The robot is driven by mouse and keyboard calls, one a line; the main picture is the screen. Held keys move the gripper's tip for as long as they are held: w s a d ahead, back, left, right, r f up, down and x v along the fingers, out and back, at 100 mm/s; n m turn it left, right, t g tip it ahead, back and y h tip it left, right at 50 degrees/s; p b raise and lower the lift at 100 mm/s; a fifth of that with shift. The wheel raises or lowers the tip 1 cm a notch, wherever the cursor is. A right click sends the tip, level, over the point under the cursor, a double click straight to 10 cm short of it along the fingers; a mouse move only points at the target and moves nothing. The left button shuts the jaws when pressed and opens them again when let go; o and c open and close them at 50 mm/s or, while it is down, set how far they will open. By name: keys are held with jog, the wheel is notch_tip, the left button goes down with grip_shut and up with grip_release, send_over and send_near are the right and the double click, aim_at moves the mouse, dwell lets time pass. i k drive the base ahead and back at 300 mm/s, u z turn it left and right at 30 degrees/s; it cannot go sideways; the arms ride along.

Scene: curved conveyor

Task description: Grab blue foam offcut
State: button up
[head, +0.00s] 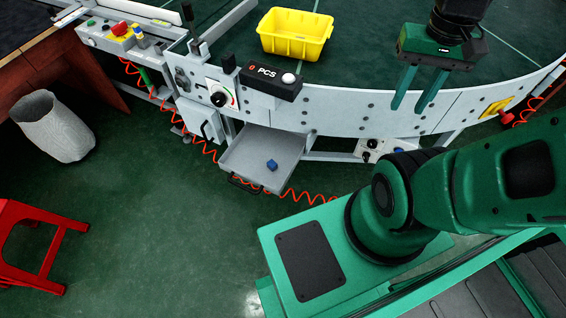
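The blue foam offcut (272,164) is a small blue block. It lies in the open grey tray (243,168) below the conveyor's front edge, a little right of the tray's middle. My gripper (413,104) is at the upper right, in front of the conveyor's side panel in the picture. Its two green fingers point down and stand apart with nothing between them. It is well to the right of the offcut and apart from it.
The curved conveyor (345,112) spans the top, with a yellow bin (296,47) on its belt and a black PCS counter box (270,82) above the tray. Orange coiled cable hangs around the tray. A pale waste basket (55,128) and red stool (35,245) stand at left.

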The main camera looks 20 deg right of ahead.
aim_at(271, 165)
jog(key=z, duration=1.8)
jog(key=k, duration=1.85)
jog(key=u, duration=1.9)
jog(key=i, duration=1)
jog(key=z, duration=0.05)
